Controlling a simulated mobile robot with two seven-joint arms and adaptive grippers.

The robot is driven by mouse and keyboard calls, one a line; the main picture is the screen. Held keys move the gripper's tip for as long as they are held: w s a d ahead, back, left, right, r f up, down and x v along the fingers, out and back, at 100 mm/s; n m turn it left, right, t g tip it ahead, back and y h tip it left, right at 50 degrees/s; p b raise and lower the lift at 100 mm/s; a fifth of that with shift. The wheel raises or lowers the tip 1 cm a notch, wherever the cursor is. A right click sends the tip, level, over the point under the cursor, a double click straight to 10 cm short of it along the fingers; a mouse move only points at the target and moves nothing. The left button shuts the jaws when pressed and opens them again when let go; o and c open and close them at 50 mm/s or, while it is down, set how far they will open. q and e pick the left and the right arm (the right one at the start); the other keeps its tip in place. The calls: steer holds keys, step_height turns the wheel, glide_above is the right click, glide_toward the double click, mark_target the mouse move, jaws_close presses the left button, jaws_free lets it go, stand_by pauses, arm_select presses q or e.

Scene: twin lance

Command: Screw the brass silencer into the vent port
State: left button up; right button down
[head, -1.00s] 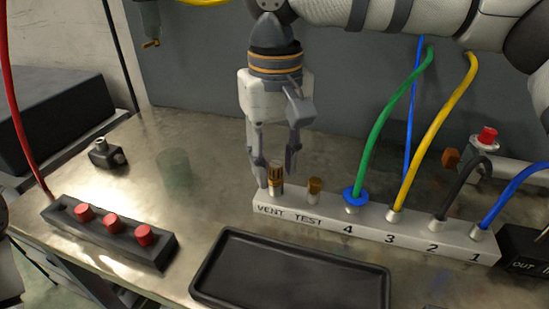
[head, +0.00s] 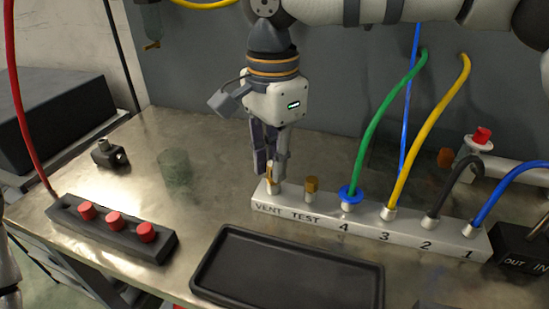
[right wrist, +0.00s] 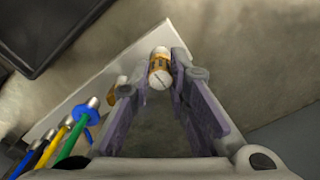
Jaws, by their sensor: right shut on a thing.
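The brass silencer (head: 269,182) stands upright at the VENT end of the white manifold block (head: 415,236). My right gripper (head: 270,170) points down over it and is shut on it, with fingers on either side. In the right wrist view, the silencer (right wrist: 160,70) shows as a brass and pale cylinder between the fingertips. The vent port itself is hidden under the silencer and fingers, so I cannot tell how deep the silencer sits. My left gripper is out of view.
A brass fitting (head: 311,188) stands close by at TEST. Green (head: 382,112), yellow (head: 432,118), black and blue hoses rise from ports 4 to 1. An empty black tray (head: 213,268) lies in front. A red-button box (head: 72,219) is at left.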

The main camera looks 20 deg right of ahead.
steer(key=m, duration=0.5)
steer(key=shift+r, duration=0.1)
steer(key=c, duration=1.8)
jaws_free()
steer(key=shift+a+m, duration=0.15)
steer(key=shift+m, duration=0.45)
steer(key=o, duration=0.6)
steer(key=shift+c, duration=0.2)
